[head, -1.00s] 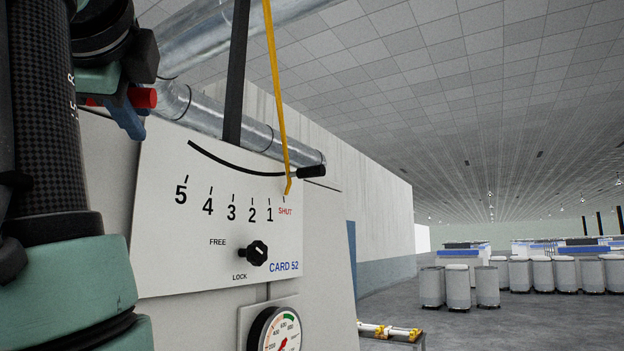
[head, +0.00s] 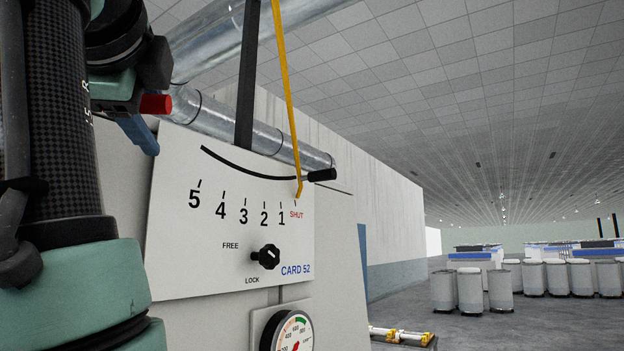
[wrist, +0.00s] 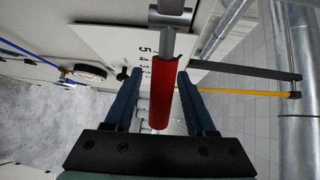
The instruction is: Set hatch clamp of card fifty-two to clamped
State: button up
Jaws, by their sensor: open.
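A white panel (head: 180,255) marked CARD 52 carries a scale from 5 to SHUT. A short lever with a red grip (head: 156,104) shows above its left corner. In the wrist view the red grip (wrist: 166,95) hangs from a metal stem, lengthwise between my fingers. My gripper (wrist: 159,74) is open, with a blue finger on each side of the grip. In the head view my gripper (head: 140,135) is partly hidden by my arm. No label shows whether this lever is the hatch clamp.
A black knob (head: 268,257) sits between FREE and LOCK, its pointer to the left. A yellow pointer (head: 288,100) ends near SHUT. A gauge (head: 292,332) is below and metal ducts (head: 240,127) run above. Open floor and several cans (head: 470,290) lie to the right.

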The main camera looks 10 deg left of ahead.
jog(key=b+v, duration=0.3)
jog(key=v, duration=0.4)
jog(key=shift+s+b, duration=0.2)
jog(key=shift+b, duration=0.2)
